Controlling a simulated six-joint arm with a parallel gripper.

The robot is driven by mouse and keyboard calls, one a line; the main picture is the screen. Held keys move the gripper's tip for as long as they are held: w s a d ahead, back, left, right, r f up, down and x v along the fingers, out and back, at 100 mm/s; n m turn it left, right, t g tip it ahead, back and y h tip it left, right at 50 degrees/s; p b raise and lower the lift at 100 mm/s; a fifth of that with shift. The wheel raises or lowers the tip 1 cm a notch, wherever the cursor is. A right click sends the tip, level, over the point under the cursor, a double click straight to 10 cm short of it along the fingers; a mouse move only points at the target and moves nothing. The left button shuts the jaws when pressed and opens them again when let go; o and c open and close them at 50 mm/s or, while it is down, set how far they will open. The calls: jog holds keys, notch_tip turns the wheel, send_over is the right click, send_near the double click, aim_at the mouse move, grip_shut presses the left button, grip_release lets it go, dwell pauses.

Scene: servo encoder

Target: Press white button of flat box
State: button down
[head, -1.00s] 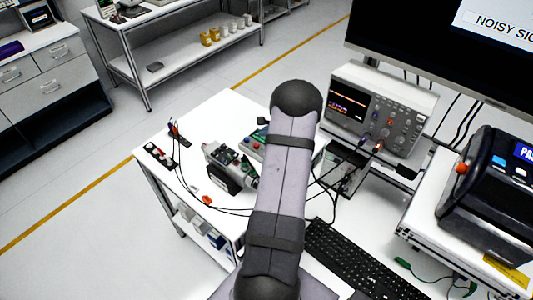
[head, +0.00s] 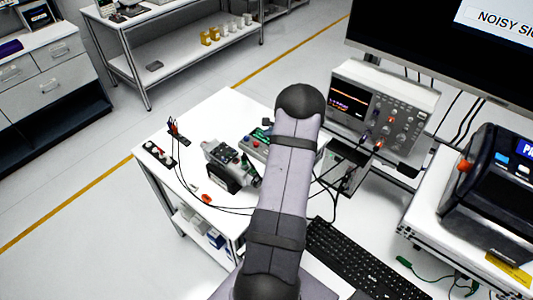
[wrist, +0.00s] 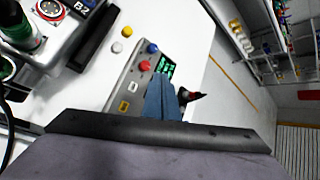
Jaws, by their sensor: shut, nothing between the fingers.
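The flat box (wrist: 138,77) is grey, with a blue button (wrist: 152,48), a red button (wrist: 145,66), a green-lit display (wrist: 168,65) and yellow labels. In the head view the flat box (head: 249,149) is partly hidden behind my arm. My gripper (wrist: 163,79), blue-grey, is shut and empty. In the wrist view it overlaps the box and covers part of its face. Contact cannot be told. My arm hides most of the gripper in the head view.
A device with round sockets (head: 224,162) stands left of the box, with cables nearby. A yellowish round piece (wrist: 116,46) lies near the white one. The oscilloscope (head: 382,108), keyboard (head: 360,262) and black printer-like unit (head: 490,185) are to the right. The white table (head: 205,122) is clear toward the back.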

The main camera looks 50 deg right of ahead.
notch_tip(320, 180, down, 6)
jog(key=b, duration=0.3)
jog(key=shift+r, duration=0.25)
jog(key=shift+f+b, duration=0.75)
jog(key=shift+b, duration=0.15)
jog(key=shift+f+b, duration=0.9)
jog(key=shift+b, duration=0.55)
dwell(1.8)
jog(key=shift+r, duration=0.15)
jog(key=shift+r+p, duration=0.4)
jog(key=shift+r, duration=0.35)
jog(key=shift+r+p, duration=1.5)
jog(key=shift+r, duration=1)
